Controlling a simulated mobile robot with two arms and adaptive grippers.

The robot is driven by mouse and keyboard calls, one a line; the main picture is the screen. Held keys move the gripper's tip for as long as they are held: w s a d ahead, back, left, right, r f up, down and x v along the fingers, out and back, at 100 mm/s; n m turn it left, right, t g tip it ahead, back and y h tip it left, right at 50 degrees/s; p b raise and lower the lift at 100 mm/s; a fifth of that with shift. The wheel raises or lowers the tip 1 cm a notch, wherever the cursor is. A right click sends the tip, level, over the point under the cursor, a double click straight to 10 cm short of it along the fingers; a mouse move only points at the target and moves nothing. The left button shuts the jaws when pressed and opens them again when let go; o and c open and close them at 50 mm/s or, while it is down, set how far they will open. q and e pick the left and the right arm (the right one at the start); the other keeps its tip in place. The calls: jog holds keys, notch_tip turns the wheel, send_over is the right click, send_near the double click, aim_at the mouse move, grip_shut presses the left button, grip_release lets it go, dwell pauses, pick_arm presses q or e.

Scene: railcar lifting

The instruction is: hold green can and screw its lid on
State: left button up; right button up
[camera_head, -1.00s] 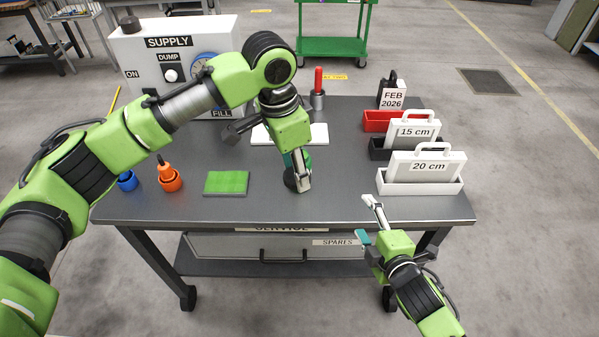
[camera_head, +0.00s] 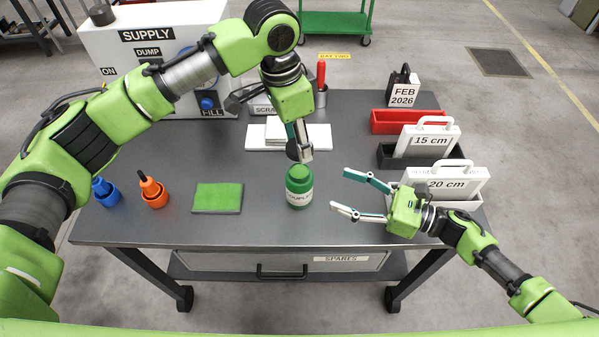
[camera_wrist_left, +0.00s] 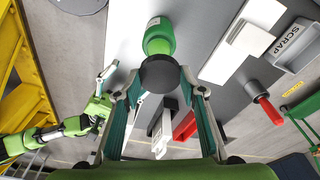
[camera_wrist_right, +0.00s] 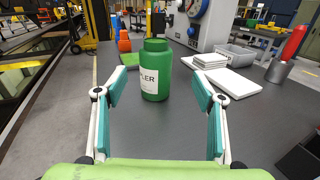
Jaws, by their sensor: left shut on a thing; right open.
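The green can (camera_head: 299,188) with a white label stands upright on the grey table. My left gripper (camera_head: 301,146) is shut on a dark round lid (camera_head: 293,151), apart from the can and just behind it in the head view. The left wrist view shows the lid (camera_wrist_left: 160,74) between the fingertips, with the can (camera_wrist_left: 159,36) beyond. My right gripper (camera_head: 352,193) is open to the right of the can, its fingers pointing at it. In the right wrist view the can (camera_wrist_right: 155,75) stands ahead between the spread fingers, not touched.
A green pad (camera_head: 217,198), an orange container (camera_head: 154,193) and a blue container (camera_head: 106,192) sit to the left. White plates (camera_head: 258,138) lie behind. Labelled holders, one marked 20 cm (camera_head: 462,184), line the right edge. The table's front strip is clear.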

pick_arm(q)
jog(key=shift+w, duration=0.25)
pick_arm(e)
jog(key=shift+d+f+n, duration=0.1)
jog(key=shift+d+n, duration=0.05)
jog(key=shift+n, duration=0.15)
pick_arm(q)
jog(key=shift+s+r, duration=0.3)
jog(key=shift+s, duration=0.2)
jog(key=shift+w+f, duration=0.1)
jog(key=shift+w, duration=0.05)
pick_arm(e)
jog(key=shift+s+a+r+g, duration=0.15)
jog(key=shift+a+r+g, duration=0.1)
jog(key=shift+a+g, duration=0.1)
jog(key=x, duration=1.1)
jog(key=shift+a, duration=0.15)
jog(key=c, duration=1.7)
pick_arm(q)
send_over(298, 171)
jog(key=shift+f, duration=2.5)
